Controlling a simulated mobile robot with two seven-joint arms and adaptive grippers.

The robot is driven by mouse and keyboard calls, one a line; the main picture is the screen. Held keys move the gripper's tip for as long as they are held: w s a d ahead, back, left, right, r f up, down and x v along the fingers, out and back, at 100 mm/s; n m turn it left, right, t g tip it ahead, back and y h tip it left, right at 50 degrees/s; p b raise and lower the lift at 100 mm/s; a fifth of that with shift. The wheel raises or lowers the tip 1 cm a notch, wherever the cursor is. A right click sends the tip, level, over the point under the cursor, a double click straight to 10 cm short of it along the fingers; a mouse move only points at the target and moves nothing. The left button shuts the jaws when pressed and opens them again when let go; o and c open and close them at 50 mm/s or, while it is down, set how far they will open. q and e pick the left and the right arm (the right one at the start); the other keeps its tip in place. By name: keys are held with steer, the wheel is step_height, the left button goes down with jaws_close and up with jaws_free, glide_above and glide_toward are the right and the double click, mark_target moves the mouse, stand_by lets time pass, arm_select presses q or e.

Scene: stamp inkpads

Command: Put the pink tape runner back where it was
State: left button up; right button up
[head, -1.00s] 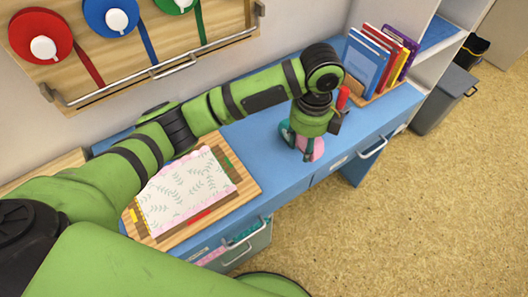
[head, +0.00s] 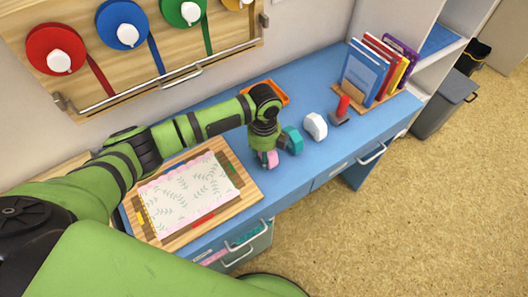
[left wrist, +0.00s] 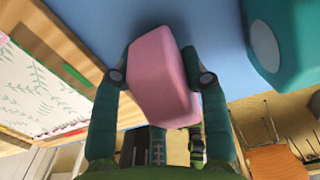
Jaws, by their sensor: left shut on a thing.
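The pink tape runner (head: 271,158) is a rounded pink block. It is between the fingers of my left gripper (head: 265,157), low over the blue desk in the head view. In the left wrist view the pink tape runner (left wrist: 160,85) fills the space between the two dark green fingers (left wrist: 161,76), which are shut on it. I cannot tell whether its underside touches the desk. A teal tape runner (head: 292,140) stands just right of the gripper; it also shows in the left wrist view (left wrist: 290,35). My right gripper is not in view.
A white tape runner (head: 315,126) and a red-handled stamp (head: 343,106) stand further right on the blue desk (head: 300,85). A wooden board (head: 250,190) with patterned paper lies left. An orange tray (head: 279,99) sits behind my arm. Books stand at the back right.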

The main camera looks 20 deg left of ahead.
arm_select(q)
steer(key=shift+f, duration=0.2)
steer(key=o, duration=1)
step_height(320, 180, up, 12)
steer(key=shift+r+b, duration=0.15)
steer(key=shift+b, duration=0.35)
